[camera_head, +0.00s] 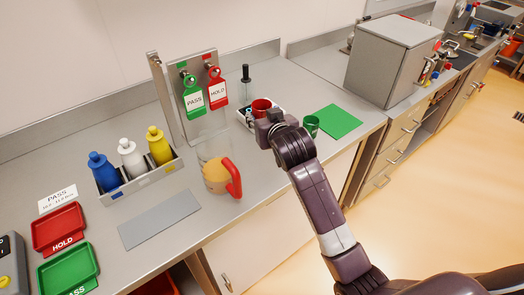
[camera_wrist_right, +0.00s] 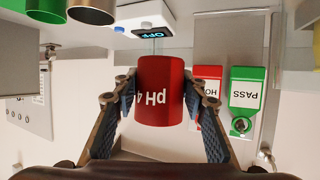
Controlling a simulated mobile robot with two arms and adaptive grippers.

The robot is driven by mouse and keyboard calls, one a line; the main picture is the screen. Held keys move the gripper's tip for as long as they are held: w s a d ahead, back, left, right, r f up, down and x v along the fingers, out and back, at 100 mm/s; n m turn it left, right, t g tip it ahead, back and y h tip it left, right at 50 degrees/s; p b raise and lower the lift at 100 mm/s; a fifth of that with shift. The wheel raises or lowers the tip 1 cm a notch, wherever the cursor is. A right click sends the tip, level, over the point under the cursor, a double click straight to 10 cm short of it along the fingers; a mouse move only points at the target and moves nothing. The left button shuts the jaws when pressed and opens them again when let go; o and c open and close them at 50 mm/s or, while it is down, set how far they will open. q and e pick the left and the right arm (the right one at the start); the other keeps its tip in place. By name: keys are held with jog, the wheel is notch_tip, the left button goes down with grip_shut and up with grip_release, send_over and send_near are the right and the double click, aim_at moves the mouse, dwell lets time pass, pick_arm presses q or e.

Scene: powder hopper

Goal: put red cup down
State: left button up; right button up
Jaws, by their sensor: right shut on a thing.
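The red cup (camera_head: 261,105), marked pH 4, is between the fingers of my right gripper (camera_head: 267,122). In the right wrist view the red cup (camera_wrist_right: 160,92) fills the gap, with a finger against each side; its lettering appears upside down there. My right gripper is shut on it, at the white instrument near the back of the bench. The cup's base is hidden in the head view, so I cannot tell whether it touches anything. My left gripper is not in view.
PASS (camera_head: 193,99) and HOLD (camera_head: 217,92) tags hang behind. The white instrument's display (camera_wrist_right: 151,31) reads OFF.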

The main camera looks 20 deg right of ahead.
aim_at(262, 157)
notch_tip(262, 157, down, 13)
jog(key=shift+f+p, duration=0.1)
jog(key=shift+p, duration=0.35)
jog(key=shift+f, duration=0.25)
jog(key=shift+f, duration=0.15)
jog(key=o, duration=1.2)
jog(key=shift+c, duration=0.2)
